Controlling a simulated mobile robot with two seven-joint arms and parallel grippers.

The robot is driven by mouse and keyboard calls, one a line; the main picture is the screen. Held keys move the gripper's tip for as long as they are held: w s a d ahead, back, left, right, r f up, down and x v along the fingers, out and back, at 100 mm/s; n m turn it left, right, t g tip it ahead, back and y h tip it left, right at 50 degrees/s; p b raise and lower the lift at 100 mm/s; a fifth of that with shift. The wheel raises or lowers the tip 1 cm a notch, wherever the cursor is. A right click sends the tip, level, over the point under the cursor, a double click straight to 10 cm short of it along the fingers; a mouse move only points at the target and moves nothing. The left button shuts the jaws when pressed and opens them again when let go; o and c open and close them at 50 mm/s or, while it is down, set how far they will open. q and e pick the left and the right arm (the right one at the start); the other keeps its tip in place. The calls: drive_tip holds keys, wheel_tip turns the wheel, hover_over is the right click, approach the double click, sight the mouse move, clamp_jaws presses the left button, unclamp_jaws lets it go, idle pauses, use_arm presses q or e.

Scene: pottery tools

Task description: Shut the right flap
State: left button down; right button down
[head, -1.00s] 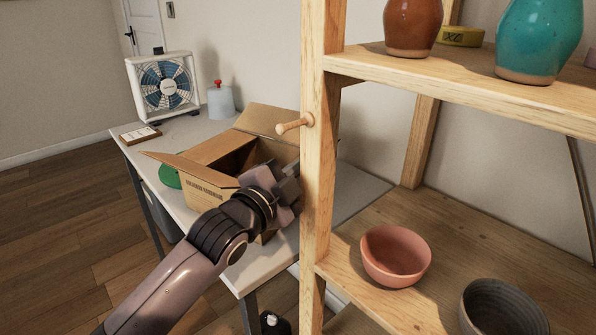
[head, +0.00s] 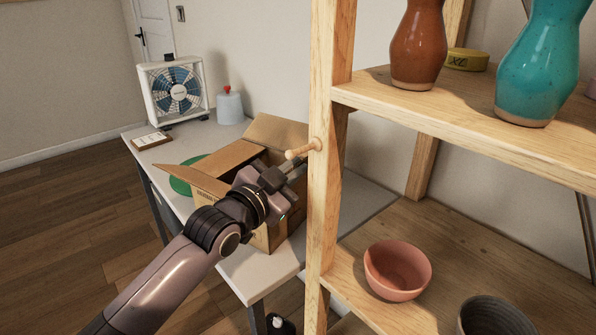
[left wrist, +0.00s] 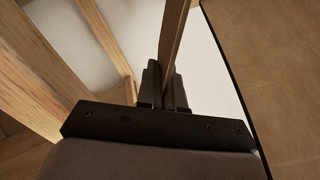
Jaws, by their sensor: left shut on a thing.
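An open cardboard box (head: 207,188) stands on the white table, behind the shelf post. Its back flap (head: 277,131) stands up and a front-left flap (head: 186,178) sticks outward. My left gripper (head: 292,172) is over the box's right side, partly behind the shelf post. In the left wrist view, my left gripper (left wrist: 168,95) is shut on a thin brown panel (left wrist: 179,45), seen nearly edge-on, which appears to be the right flap. In the head view this flap is mostly hidden by the gripper and post. My right gripper is not in view.
The shelf holds a pink bowl (head: 397,271), brown vase (head: 418,45) and teal vase (head: 537,65). A fan (head: 175,90) and jug (head: 229,106) stand at the table's back.

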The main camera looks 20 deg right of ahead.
use_arm(q)
drive_tip(key=shift+w+a+r+n, duration=0.25)
drive_tip(key=shift+w+n, duration=0.1)
drive_tip(key=shift+n, duration=0.35)
drive_tip(key=c, duration=1.6)
unclamp_jaws()
drive_tip(key=shift+a, duration=0.1)
drive_tip(key=shift+v, duration=3.5)
